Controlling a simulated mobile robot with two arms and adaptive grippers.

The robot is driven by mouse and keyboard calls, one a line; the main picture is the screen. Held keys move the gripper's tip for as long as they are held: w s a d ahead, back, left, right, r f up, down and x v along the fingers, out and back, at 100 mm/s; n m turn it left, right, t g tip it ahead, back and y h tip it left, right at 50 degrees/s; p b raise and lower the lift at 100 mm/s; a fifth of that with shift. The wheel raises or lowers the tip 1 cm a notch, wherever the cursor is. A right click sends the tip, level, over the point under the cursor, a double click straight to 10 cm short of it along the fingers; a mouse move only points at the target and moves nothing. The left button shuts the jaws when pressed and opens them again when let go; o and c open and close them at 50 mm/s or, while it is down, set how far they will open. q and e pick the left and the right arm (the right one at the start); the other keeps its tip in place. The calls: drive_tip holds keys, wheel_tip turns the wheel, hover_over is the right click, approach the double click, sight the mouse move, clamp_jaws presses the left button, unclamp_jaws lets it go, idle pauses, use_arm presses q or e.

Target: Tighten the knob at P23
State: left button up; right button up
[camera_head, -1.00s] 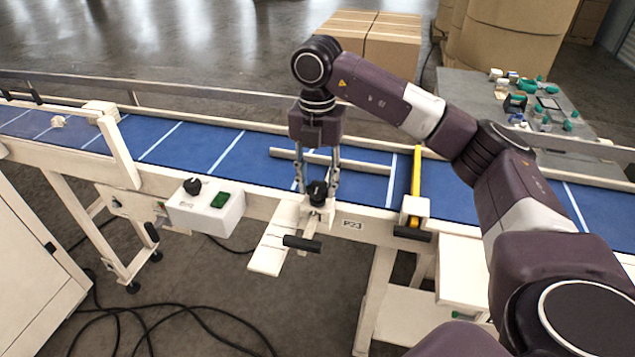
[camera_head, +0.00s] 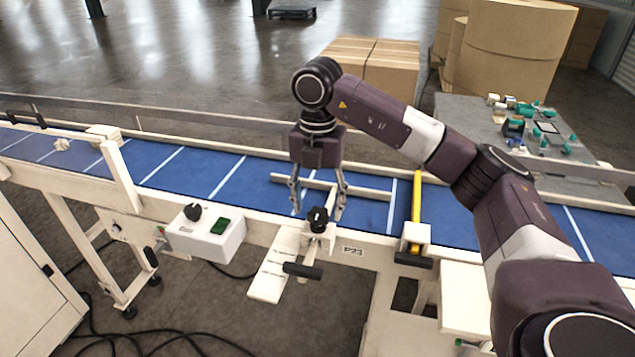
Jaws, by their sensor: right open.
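The black knob (camera_head: 318,214) sits on a cream bracket on the near rail of the conveyor, just left of the P23 label (camera_head: 353,251). My right gripper (camera_head: 319,212) points down at the knob from above and behind. Its two fingers are spread wide, one on each side of the knob, and appear apart from it. Whether the fingertips are level with the knob or behind it over the belt is hard to tell. My left gripper is not in view.
The blue belt (camera_head: 225,178) runs across the view. A control box (camera_head: 206,238) with a black dial and green button hangs at the left. A yellow bar (camera_head: 416,198) stands on the right. A black handle (camera_head: 302,271) juts out below the knob.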

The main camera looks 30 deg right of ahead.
sight(318, 214)
wheel_tip(318, 214, up, 11)
idle(0.4)
idle(0.6)
